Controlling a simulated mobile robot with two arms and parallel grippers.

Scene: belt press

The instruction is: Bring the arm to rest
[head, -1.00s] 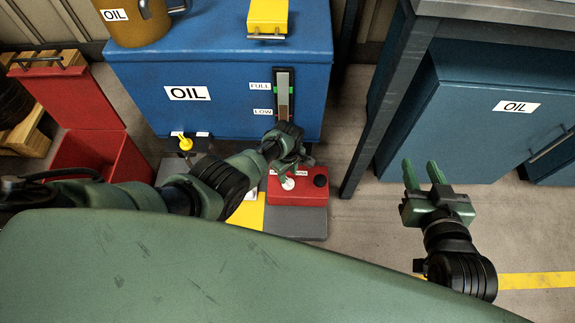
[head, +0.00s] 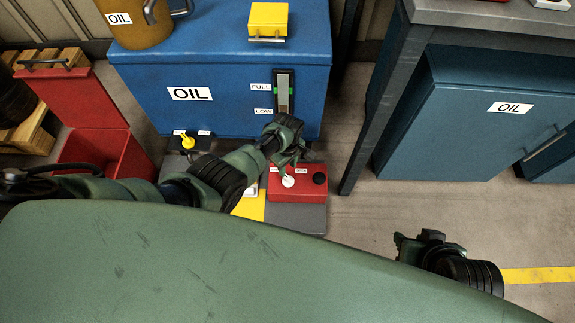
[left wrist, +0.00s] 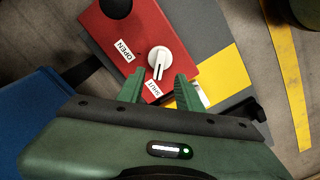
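My left gripper (head: 287,168) is over the red box (head: 297,190) with a white knob (head: 288,181), in front of the blue oil tank. In the left wrist view the two green fingers (left wrist: 160,92) are apart with nothing held between them. The white knob (left wrist: 159,62) lies just beyond the fingertips, on the red box (left wrist: 115,32) between an OPEN label and a second label that is hard to read. My right gripper (head: 410,243) is at the lower right, low behind my green body.
The blue oil tank (head: 225,115) with a level gauge (head: 284,92) stands behind the red box. A red open bin (head: 105,150) is at the left. A grey-topped bench (head: 470,14) and a blue oil cabinet (head: 455,120) are at the right. The floor (head: 350,215) between is clear.

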